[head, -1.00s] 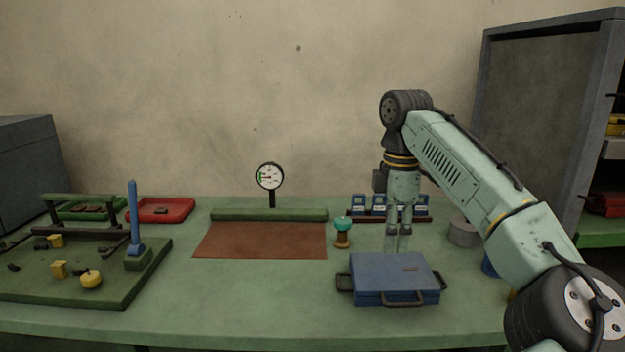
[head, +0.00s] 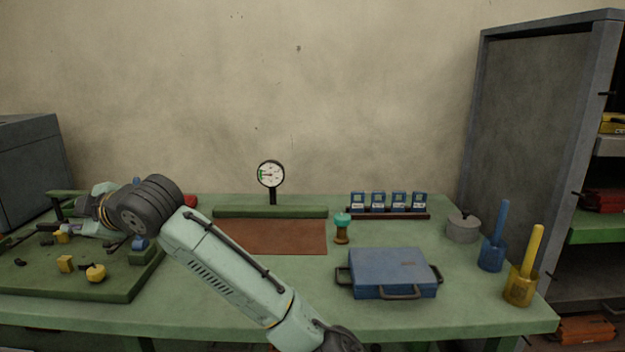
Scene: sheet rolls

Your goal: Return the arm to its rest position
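My arm reaches from the bottom middle of the head view up to the left. Its wrist is over the green board (head: 80,283) at the left of the bench. My gripper (head: 82,228) points left at the far side of that board, partly hidden by the wrist. Its fingers are too small and covered to tell whether they are open or shut, and I see nothing clearly held in it.
A blue case (head: 392,272) lies on the bench front. Behind are a gauge (head: 271,174), a brown sheet (head: 265,237), a teal-topped stamp (head: 342,228) and blue boxes (head: 380,201). Blue (head: 492,252) and yellow (head: 520,287) holders stand right. A grey cabinet (head: 535,130) borders the bench.

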